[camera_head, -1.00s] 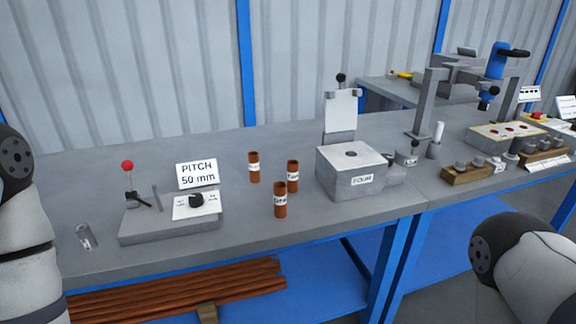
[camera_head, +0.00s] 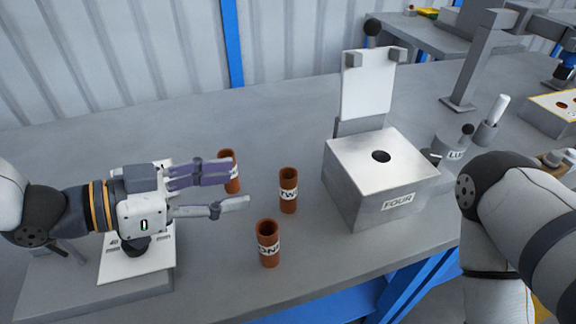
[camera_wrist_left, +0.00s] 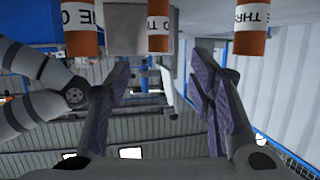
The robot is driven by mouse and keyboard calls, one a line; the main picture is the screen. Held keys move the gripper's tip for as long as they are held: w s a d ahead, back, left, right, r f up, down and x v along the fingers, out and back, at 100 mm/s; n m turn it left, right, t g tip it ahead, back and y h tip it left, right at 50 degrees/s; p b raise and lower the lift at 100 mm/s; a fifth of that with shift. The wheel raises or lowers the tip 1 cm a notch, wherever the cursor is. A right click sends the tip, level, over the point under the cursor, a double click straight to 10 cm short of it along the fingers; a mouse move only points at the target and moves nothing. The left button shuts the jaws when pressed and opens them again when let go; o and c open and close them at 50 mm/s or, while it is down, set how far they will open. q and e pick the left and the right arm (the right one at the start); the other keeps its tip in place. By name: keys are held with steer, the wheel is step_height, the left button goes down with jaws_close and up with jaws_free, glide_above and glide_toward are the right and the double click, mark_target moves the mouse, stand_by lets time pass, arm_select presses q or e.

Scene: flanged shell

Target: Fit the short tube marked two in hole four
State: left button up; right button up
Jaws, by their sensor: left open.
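The short brown tube marked TWO (camera_head: 288,191) stands upright on the bench; it also shows at top centre in the left wrist view (camera_wrist_left: 158,28). Similar tubes marked ONE (camera_head: 268,246) and THREE (camera_head: 234,182) stand near it; my gripper's upper finger partly hides THREE. The grey box marked FOUR (camera_head: 362,193) stands right of TWO, with a dark round hole (camera_head: 381,156) in its top. My left gripper (camera_head: 240,188) is open and empty, its fingers pointing right toward TWO with a gap between. In the left wrist view, TWO lies between the finger directions. My right gripper is out of view.
A white upright plate (camera_head: 368,86) stands behind the box. A grey base with a white dial panel (camera_head: 135,265) lies under my left gripper. My right arm is close to the box's right side. The bench behind the tubes is clear.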

mark_target(288, 178)
arm_select(q)
steer(key=x, duration=0.4)
steer(key=shift+s+f+b, duration=0.25)
steer(key=shift+s+b, duration=0.1)
steer(key=shift+b, duration=0.05)
steer(key=x, duration=0.6)
steer(key=shift+w+d+b, duration=0.3)
steer(key=shift+w, duration=0.1)
steer(key=shift+w+d, duration=0.2)
steer(key=shift+d, duration=0.15)
steer(key=shift+r, duration=0.1)
jaws_close()
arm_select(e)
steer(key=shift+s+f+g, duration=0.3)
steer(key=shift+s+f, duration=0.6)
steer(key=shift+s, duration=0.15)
